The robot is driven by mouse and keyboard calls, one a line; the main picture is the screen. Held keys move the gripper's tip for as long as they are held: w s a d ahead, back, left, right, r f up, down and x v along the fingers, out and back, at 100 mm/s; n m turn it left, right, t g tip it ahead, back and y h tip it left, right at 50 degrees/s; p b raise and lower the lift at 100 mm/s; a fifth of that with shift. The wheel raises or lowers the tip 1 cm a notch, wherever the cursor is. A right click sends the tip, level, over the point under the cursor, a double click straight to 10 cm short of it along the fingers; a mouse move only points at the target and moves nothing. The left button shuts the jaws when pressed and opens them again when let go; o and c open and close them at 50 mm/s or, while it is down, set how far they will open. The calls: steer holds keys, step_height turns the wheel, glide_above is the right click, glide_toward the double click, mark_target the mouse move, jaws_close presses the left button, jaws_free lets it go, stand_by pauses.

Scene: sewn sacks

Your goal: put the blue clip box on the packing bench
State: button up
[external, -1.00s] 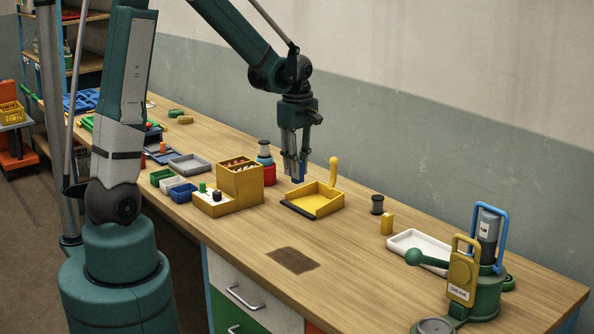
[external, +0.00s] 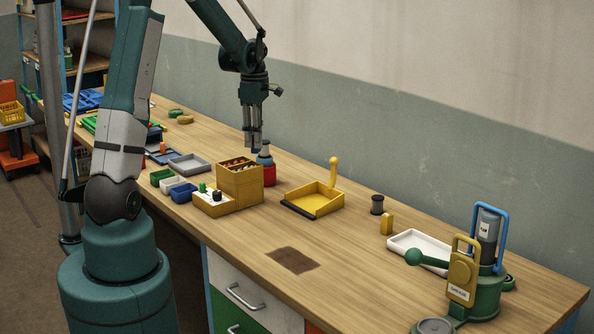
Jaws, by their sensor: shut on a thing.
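My gripper (external: 252,146) is in the external view, pointing down over the back part of the wooden packing bench (external: 390,275). It is shut on the small blue clip box (external: 247,154), of which only a little blue shows at the fingertips. The fingertips appear just behind the top of the tan wooden box and close to the dark spool on the red tin. I cannot tell the exact gap between them.
The tan wooden box (external: 240,183) and the red tin (external: 268,174) stand close to my gripper. Small bins (external: 178,191) lie left. A yellow dustpan (external: 318,199) lies right, with a dark spool (external: 377,205) beyond. The bench's front middle is mostly clear.

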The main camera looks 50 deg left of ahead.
steer(key=s+a+n, duration=0.2)
steer(key=s+a, duration=0.1)
steer(key=a, duration=0.6)
steer(key=s+a+n, duration=0.2)
steer(key=s+a, duration=0.1)
steer(key=a, duration=0.6)
steer(key=s+a+n, duration=0.2)
steer(key=s+a, duration=0.1)
steer(key=a, duration=0.7)
steer(key=s+a+f+n, duration=0.1)
steer(key=s+a+n, duration=0.1)
steer(key=s+a, duration=0.5)
steer(key=s+a+n, duration=0.3)
steer(key=s+a, duration=0.2)
steer(key=a, duration=0.5)
steer(key=shift+s+a+f+p, duration=0.1)
steer(key=shift+s+f+p, duration=0.1)
steer(key=shift+f, duration=1.1)
steer(key=shift+s+a+f+p, duration=0.1)
steer(key=shift+f+p, duration=0.1)
steer(key=shift+f, duration=1.1)
steer(key=shift+f, duration=0.15)
steer(key=shift+f, duration=3)
steer(key=shift+f+p, duration=0.3)
steer(key=shift+f, duration=1.55)
